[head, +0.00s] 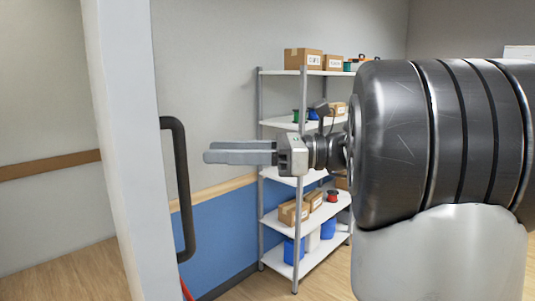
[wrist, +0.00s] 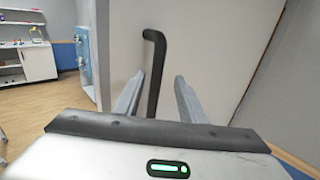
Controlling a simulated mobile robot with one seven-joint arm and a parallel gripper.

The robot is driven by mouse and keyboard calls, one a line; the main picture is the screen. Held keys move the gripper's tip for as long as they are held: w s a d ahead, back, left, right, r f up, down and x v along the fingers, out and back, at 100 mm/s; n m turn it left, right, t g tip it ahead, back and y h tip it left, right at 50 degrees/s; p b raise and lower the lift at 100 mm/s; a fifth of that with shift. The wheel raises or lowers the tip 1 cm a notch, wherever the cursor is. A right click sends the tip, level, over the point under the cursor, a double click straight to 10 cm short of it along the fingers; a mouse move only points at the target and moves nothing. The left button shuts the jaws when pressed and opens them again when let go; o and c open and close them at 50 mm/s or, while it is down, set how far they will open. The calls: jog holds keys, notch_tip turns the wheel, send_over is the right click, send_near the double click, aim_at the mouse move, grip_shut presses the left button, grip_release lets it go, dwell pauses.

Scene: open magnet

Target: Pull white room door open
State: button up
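The white door (head: 120,130) shows nearly edge-on at the left of the head view, and its pale face (wrist: 210,50) fills much of the wrist view. A long black bar handle (head: 181,190) stands upright on it. My gripper (head: 207,152) is to the right of the handle, level with its upper half, with its fingers pointing left at it. In the wrist view the handle (wrist: 155,75) appears between my two spread fingers, which are empty. The head view shows a small gap between fingertips and handle. The handle's lower end is hidden in the wrist view.
A white shelf rack (head: 285,222) with boxes and spools stands behind my gripper. A grey wall with a blue lower panel (head: 222,235) is behind the door. The wrist view shows a white cabinet (wrist: 38,62) and open wood floor (wrist: 45,100) at left.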

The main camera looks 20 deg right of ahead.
jog(key=v, duration=0.9)
jog(key=shift+d, duration=0.3)
jog(key=shift+r, duration=0.1)
